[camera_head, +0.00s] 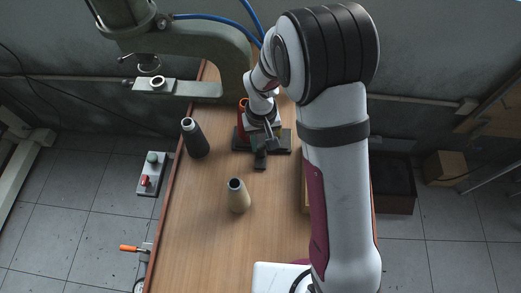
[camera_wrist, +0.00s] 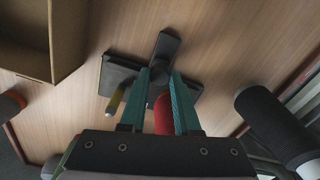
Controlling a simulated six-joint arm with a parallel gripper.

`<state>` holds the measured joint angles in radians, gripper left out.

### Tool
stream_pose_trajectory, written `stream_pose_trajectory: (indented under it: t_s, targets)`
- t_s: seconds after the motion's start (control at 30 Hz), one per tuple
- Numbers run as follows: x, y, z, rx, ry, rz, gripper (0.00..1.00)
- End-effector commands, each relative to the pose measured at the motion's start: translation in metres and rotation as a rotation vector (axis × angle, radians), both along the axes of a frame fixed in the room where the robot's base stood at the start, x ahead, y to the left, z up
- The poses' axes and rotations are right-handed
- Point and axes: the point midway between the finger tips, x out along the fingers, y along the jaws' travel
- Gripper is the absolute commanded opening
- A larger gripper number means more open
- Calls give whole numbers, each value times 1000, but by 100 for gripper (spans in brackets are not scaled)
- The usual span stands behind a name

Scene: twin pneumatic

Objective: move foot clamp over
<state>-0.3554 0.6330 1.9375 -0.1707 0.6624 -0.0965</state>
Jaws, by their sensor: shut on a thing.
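The foot clamp seems to be the dark, cross-shaped fixture (camera_head: 281,148) on the wooden table, below my wrist in the head view. In the wrist view its dark plates (camera_wrist: 121,74) spread out beyond my fingers. A rounded red part (camera_wrist: 163,114) shows between the fingers, and red also shows at the fixture's left in the head view. My gripper (camera_wrist: 160,78) has two teal fingers closed on part of the fixture. The exact contact is hidden, and I cannot tell whether the fixture rests on the table or is raised.
A black bottle-shaped cylinder (camera_head: 196,141) stands left of the fixture. A brown open box (camera_wrist: 66,40) is at the upper left in the wrist view. A green press frame (camera_head: 200,42) overhangs the back left. Front-left table surface is clear.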

Motion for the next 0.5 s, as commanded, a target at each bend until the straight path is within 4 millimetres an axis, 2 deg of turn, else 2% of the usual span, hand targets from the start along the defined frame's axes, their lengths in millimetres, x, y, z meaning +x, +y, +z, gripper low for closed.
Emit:
stream_pose_trajectory:
  t_s: [0.3, 0.33, 0.5]
  targets:
    - [6, 0, 1, 1, -4, 2, 0]
    - [6, 0, 1, 1, -4, 2, 34]
    - [5, 0, 1, 1, -2, 1, 61]
